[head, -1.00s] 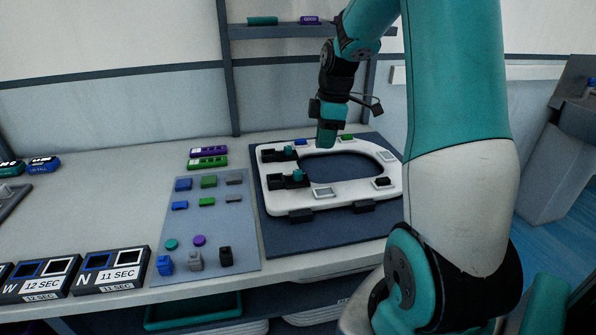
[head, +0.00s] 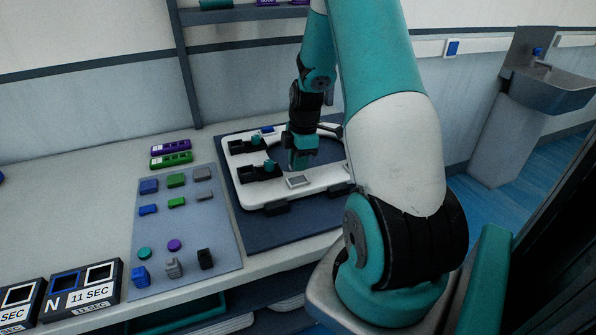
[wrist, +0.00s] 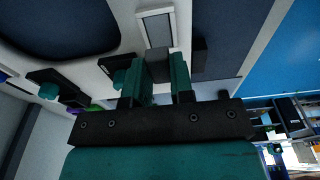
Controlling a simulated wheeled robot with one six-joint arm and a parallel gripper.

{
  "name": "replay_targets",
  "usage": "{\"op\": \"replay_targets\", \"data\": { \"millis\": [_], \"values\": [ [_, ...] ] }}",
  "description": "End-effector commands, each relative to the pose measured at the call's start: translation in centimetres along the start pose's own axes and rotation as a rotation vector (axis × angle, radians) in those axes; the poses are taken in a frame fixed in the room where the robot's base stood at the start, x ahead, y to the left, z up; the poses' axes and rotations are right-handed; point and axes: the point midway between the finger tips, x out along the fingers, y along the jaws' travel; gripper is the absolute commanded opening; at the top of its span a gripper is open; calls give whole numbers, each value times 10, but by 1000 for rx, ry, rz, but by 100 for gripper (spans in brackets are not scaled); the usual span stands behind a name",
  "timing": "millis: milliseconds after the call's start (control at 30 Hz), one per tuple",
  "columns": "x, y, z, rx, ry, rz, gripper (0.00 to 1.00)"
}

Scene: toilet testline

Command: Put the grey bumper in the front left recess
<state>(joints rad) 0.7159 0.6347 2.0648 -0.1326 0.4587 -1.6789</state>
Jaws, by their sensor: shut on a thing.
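My gripper (head: 298,163) is over the white toilet seat (head: 275,195), just behind and above its front left recess (head: 298,181). In the wrist view the gripper's teal fingers (wrist: 166,78) are shut on the dark grey bumper (wrist: 157,62), which shows between their tips. The pale-rimmed recess (wrist: 157,30) lies just beyond the bumper in that view. Whether the bumper touches the seat I cannot tell. In the head view the bumper is not clearly visible.
A grey mat (head: 190,225) to the left holds several blue, green and grey pieces. The seat lies on a dark blue mat (head: 250,235).

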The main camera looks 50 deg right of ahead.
Motion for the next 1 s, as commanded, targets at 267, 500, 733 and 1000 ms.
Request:
{"op": "replay_targets", "data": {
  "millis": [267, 500, 733, 1000],
  "values": [
    [35, 0, 4, 0, 0, -2, 0],
    [39, 0, 4, 0, 0, 1, 0],
    [42, 0, 5, 0, 0, 1, 33],
    [42, -1, 5, 1, 0, -3, 47]
  ]
}}
